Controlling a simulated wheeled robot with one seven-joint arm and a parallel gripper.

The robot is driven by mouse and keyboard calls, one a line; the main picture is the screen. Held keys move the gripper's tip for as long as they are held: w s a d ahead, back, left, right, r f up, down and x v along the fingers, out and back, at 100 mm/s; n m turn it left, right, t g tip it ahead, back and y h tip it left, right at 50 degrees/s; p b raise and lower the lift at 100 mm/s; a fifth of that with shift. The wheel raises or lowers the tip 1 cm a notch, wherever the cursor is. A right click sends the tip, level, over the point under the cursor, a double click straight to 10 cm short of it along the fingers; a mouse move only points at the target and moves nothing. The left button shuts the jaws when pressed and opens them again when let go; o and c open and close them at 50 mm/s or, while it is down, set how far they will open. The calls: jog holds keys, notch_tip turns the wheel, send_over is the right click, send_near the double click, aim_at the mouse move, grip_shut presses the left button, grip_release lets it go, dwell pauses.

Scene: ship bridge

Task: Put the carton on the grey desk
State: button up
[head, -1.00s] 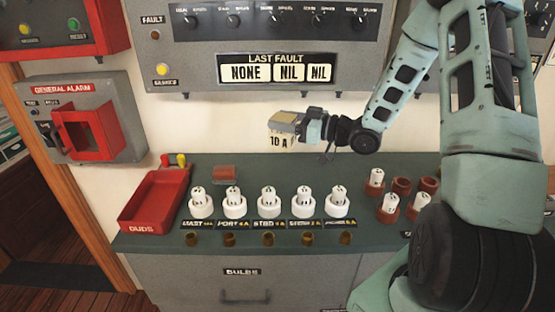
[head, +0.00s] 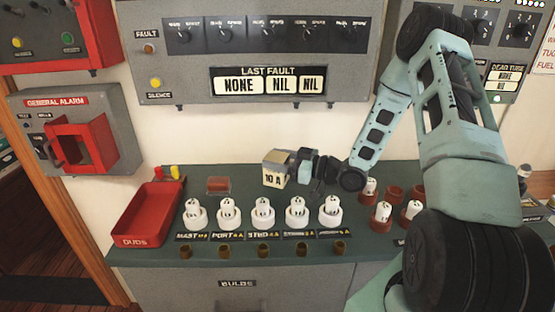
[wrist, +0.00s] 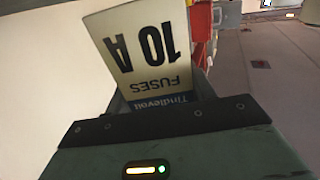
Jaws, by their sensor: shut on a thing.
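The carton (head: 274,180) is a small pale box marked "10 A", with a tan top. In the wrist view the carton (wrist: 145,55) reads "FUSES 10 A", upside down in the picture. My gripper (head: 291,170) is shut on it from the right side. The carton looks upright, over the back part of the desk (head: 350,238), behind the row of white sockets. The desk has a dark grey-green top and a grey front labelled "BULBS". I cannot tell whether the carton's underside touches the desk top.
A row of white sockets (head: 263,214) with bulbs stands in front of the carton. A red DUDS tray (head: 148,214) is at the left, and a small reddish block (head: 218,184) lies behind the sockets. Brown holders (head: 393,193) stand at the right. Grey panels hang above.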

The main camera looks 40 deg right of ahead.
jog(key=shift+s+f+b, duration=0.2)
jog(key=shift+f+b, duration=0.35)
jog(key=shift+f, duration=0.15)
jog(key=o, duration=1.3)
jog(key=shift+f, duration=0.1)
jog(key=shift+r+p, duration=0.6)
jog(key=b+v, duration=0.2)
jog(key=v, duration=0.9)
jog(key=shift+s+d+r+b, duration=0.15)
jog(key=shift+s+d+b, duration=0.05)
jog(key=shift+d+b, duration=0.1)
